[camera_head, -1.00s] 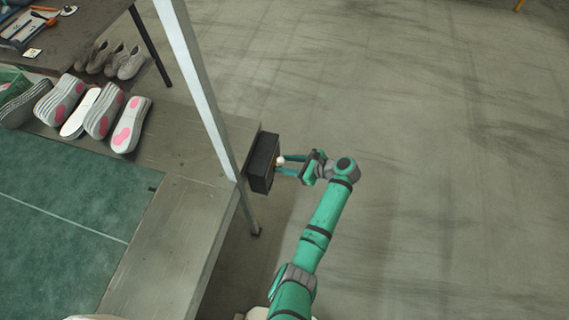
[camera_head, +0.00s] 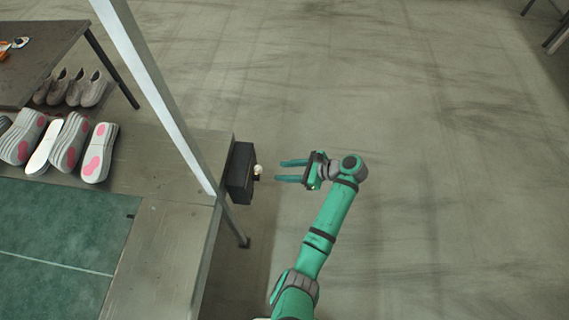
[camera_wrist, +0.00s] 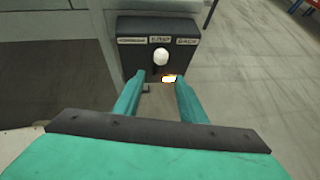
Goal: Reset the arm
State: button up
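My gripper (camera_head: 290,171) is open and empty, its two teal fingers pointing left in the head view. A dark box (camera_head: 240,173) with a white round knob (camera_head: 258,169) is fixed at the end of the work table, just left of my fingertips, with a gap between. In the wrist view the box (camera_wrist: 158,38) is straight ahead, with the white knob (camera_wrist: 161,57) above and between the fingers (camera_wrist: 160,80). Labels run along the top of the box, too small to read surely.
The work table (camera_head: 165,245) with a green mat (camera_head: 60,225) lies at left. A metal post (camera_head: 160,95) rises at its edge. Several shoe soles (camera_head: 97,155) and grey shoes (camera_head: 93,90) rest behind. The floor (camera_head: 430,150) at right is clear.

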jog(key=s+d+f+n+t+h, duration=0.2)
jog(key=s+d+f+h, duration=0.15)
jog(key=s+f, duration=0.35)
jog(key=s+d+f+n+t+h, duration=0.1)
jog(key=s+d+f+n+h, duration=0.2)
jog(key=s+f, duration=0.5)
jog(key=s+r+n+t+h, duration=0.1)
jog(key=s+n+h, duration=0.2)
jog(key=s, duration=0.3)
jog(key=s+a+r+n+t, duration=0.2)
jog(key=s+r+n, duration=0.2)
jog(key=r, duration=0.5)
jog(key=s+a+r+n+t+h, duration=0.1)
jog(key=s+r+n, duration=0.4)
jog(key=r, duration=0.5)
jog(key=s+a+r+n+t, duration=0.3)
jog(key=s+r, duration=0.4)
jog(key=r, duration=0.3)
jog(key=shift+s+a+n+t, duration=0.15)
jog(key=shift+s+n+t, duration=0.1)
jog(key=shift+n+t, duration=0.65)
jog(key=shift+h, duration=0.25)
